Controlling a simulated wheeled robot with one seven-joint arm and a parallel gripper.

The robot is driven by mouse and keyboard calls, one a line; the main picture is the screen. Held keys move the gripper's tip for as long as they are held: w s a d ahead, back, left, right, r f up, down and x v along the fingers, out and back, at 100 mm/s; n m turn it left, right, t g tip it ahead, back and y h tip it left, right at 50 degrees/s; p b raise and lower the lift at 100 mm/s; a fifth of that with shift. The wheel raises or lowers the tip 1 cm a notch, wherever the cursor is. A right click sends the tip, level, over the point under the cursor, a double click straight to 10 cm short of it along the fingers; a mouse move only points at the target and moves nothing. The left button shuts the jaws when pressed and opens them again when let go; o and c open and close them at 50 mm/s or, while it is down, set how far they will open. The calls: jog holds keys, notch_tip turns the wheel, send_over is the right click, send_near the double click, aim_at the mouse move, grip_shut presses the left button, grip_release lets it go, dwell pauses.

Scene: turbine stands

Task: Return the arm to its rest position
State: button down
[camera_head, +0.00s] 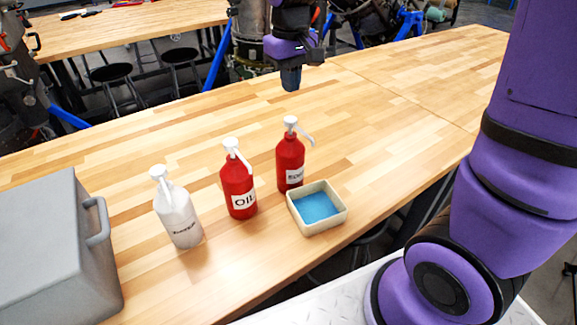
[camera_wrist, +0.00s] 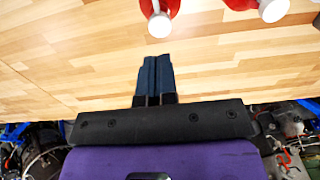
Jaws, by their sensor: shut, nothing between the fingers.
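My gripper (camera_head: 291,78) hangs above the far side of the wooden table, behind the bottles. Its dark fingers (camera_wrist: 155,72) are together and empty in the wrist view, pointing at bare tabletop. My purple arm fills the right of the head view, with its forearm coming down at the top centre. No object touches the fingers.
The wooden table (camera_head: 400,90) holds a white bottle (camera_head: 178,215), a red oil bottle (camera_head: 238,190), another red pump bottle (camera_head: 290,165), a cream tray (camera_head: 335,226) with a blue inside, and a grey case (camera_head: 50,250). The table's right side is clear.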

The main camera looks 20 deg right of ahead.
jog(key=s+d+r+t, duration=0.1)
jog(key=s+d+r, duration=0.1)
jog(key=s, duration=0.5)
jog(key=s+d+r+m+t, duration=0.1)
jog(key=s+d+r+t, duration=0.1)
jog(key=s+r, duration=0.2)
jog(key=s+d+r+m+t, duration=0.1)
jog(key=s+d+r+t, duration=0.1)
jog(key=s, duration=0.9)
jog(key=shift+d+r, duration=0.45)
jog(key=shift+r, duration=0.35)
